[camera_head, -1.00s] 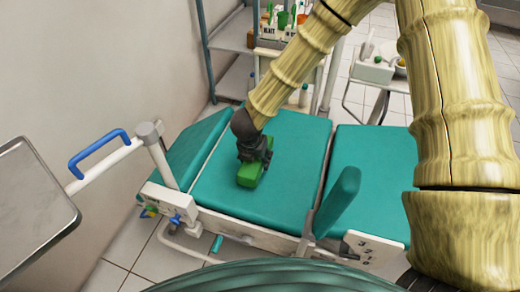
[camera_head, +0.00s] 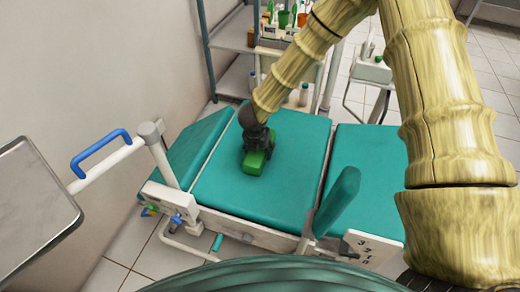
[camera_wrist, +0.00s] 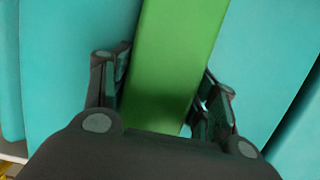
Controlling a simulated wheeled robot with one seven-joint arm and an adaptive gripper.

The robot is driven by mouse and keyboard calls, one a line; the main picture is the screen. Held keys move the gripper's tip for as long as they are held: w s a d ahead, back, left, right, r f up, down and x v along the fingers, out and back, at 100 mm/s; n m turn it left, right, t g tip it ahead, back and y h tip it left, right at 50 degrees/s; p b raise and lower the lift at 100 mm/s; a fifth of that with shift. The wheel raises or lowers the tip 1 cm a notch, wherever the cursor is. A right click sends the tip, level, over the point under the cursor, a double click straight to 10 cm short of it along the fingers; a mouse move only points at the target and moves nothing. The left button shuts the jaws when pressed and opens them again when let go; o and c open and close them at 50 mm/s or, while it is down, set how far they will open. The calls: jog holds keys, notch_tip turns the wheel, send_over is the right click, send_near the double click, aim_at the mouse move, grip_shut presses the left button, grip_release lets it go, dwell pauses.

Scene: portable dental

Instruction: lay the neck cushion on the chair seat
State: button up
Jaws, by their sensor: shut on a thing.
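The neck cushion (camera_head: 254,163) is a green block. My gripper (camera_head: 257,146) is shut on it, over the left-middle part of the teal chair seat (camera_head: 285,175). In the wrist view the green cushion (camera_wrist: 172,55) runs between the two dark fingers (camera_wrist: 160,100), with the teal seat (camera_wrist: 75,60) behind it. The cushion is at or very close above the seat; I cannot tell whether it touches. Its far end is hidden behind my gripper in the head view.
A teal armrest (camera_head: 338,200) stands up at the seat's front right. A white rail with a blue handle (camera_head: 100,150) is at the left, near a metal tray (camera_head: 35,210). A shelf with bottles and cups (camera_head: 285,25) stands behind. The seat around the cushion is clear.

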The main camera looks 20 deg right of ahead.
jog(key=o, duration=1.1)
jog(key=shift+r, duration=0.1)
jog(key=v, duration=1.2)
jog(key=shift+s+a+p, duration=0.1)
jog(key=shift+p, duration=0.3)
